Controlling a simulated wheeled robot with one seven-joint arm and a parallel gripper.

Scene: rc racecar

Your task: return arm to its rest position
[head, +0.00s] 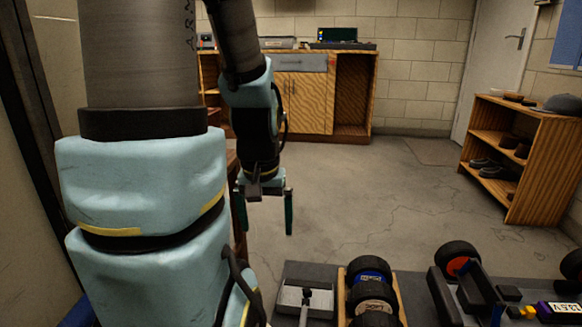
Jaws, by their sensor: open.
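My gripper (264,211) hangs from my arm left of the middle of the head view. It points down, with its two fingers apart and nothing between them. It appears above and beyond the near work surface and touches nothing that I can see. My large upper arm links fill the left side of the view and hide what lies behind them.
Along the bottom lie a grey tray (290,297), a wooden rack of wheels (371,290) and a racecar chassis (475,296). A shoe shelf (528,150) stands at right, a wooden cabinet (300,95) at the back wall. The floor (390,200) between is clear.

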